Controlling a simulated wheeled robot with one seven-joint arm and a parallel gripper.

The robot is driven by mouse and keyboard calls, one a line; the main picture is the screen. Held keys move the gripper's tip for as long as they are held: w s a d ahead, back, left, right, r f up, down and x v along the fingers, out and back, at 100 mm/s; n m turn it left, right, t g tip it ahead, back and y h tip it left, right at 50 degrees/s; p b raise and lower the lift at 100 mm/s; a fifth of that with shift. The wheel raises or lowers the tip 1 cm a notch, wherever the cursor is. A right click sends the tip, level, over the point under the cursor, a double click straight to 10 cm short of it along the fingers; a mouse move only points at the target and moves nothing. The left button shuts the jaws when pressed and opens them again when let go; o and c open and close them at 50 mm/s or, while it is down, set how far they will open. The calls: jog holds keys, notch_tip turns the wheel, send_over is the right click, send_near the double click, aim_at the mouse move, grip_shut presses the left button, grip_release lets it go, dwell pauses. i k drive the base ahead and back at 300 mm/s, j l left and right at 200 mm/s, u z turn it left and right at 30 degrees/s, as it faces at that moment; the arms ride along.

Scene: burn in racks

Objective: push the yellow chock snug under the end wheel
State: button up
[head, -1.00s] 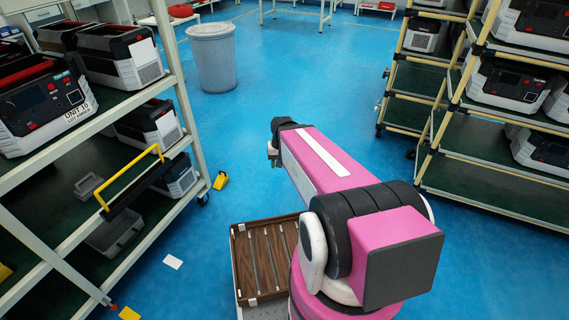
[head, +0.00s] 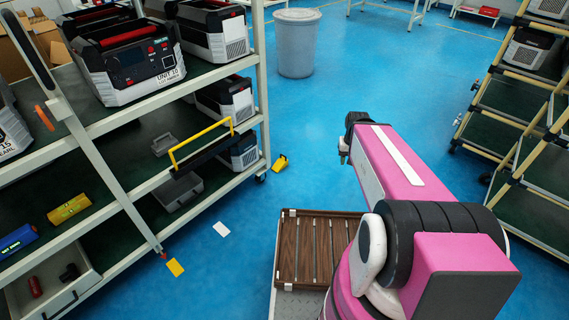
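The yellow chock (head: 280,162) lies on the blue floor just right of the left rack's far corner. The end wheel (head: 260,178) is a small dark caster under that corner post, close to the chock. A small gap seems to show between them, but I cannot tell exactly. My gripper (head: 346,150) is at the far end of my pink arm, right of the chock and well apart from it. It is seen from behind and small, so its fingers are unclear.
The left rack (head: 205,138) holds several grey-black units and a tray with a yellow handle (head: 200,143). A white card (head: 221,229) and a yellow card (head: 175,267) lie on the floor. A grey bin (head: 297,45) stands behind. Another rack (head: 540,150) stands right. Floor between is clear.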

aim_at(282, 162)
jog(key=i+l, duration=0.2)
jog(key=i, duration=0.3)
jog(key=i+l, duration=0.2)
jog(key=i, duration=0.35)
jog(key=i+l+u, duration=0.1)
jog(key=i, duration=0.4)
jog(key=l, duration=0.1)
